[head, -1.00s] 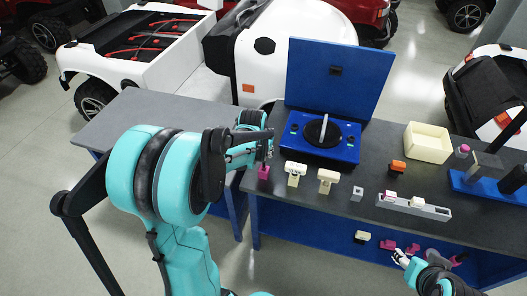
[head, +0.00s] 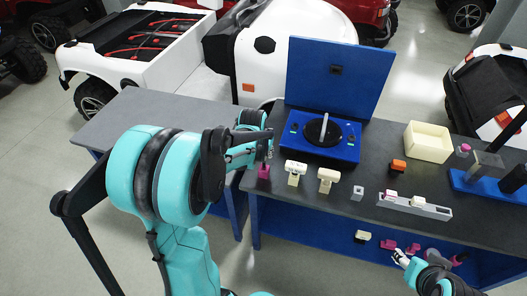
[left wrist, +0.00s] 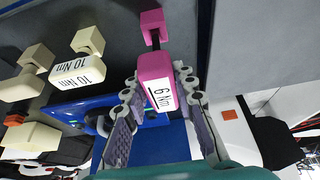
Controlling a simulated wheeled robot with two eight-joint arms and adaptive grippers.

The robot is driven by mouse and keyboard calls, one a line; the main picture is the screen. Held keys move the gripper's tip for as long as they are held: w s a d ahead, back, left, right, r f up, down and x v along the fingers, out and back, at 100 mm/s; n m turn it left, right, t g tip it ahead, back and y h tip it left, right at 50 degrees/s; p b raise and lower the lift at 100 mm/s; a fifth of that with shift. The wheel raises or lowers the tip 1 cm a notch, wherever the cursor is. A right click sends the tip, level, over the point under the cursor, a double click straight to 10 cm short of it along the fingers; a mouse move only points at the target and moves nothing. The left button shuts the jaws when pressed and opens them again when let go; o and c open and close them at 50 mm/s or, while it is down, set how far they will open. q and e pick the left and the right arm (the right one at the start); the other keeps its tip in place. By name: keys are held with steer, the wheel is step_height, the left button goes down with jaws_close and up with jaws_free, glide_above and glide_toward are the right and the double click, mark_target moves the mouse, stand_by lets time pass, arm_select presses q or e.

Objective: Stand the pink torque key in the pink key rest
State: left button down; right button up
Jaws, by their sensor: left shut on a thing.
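The pink torque key (left wrist: 154,82), with a white "6 Nm" label, is between the fingers of my left gripper (left wrist: 157,78), which is shut on its handle. Its dark shaft points at a pink block (left wrist: 152,20), the pink key rest, and the shaft end meets or overlaps it; how deep it sits I cannot tell. In the head view the pink rest (head: 264,172) stands at the bench's left edge, right below my left gripper (head: 267,149), which largely hides the key. My right gripper (head: 400,258) is low at the right, its fingers too small to judge.
Two cream keys (head: 296,168) (head: 328,176) stand close to the right of the pink rest. The blue tester (head: 345,150) with a white lever is behind. A grey tray (head: 440,212) and cream bin (head: 427,143) are further right. The grey table (head: 130,125) is clear.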

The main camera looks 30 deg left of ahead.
arm_select(q)
steer(key=shift+f+b, duration=1.85)
steer(key=shift+f, duration=0.5)
steer(key=c, duration=1.2)
jaws_free()
steer(key=shift+o, duration=0.2)
steer(key=shift+r, duration=0.1)
steer(key=v, duration=1.2)
steer(key=s+d+f+m+t+h, duration=0.1)
steer(key=s+d+m+t, duration=0.1)
steer(key=s+d, duration=1.1)
steer(key=shift+s+d+f+m+t, duration=0.3)
steer(key=shift+s+d+f+m, duration=0.1)
steer(key=shift+d, duration=0.25)
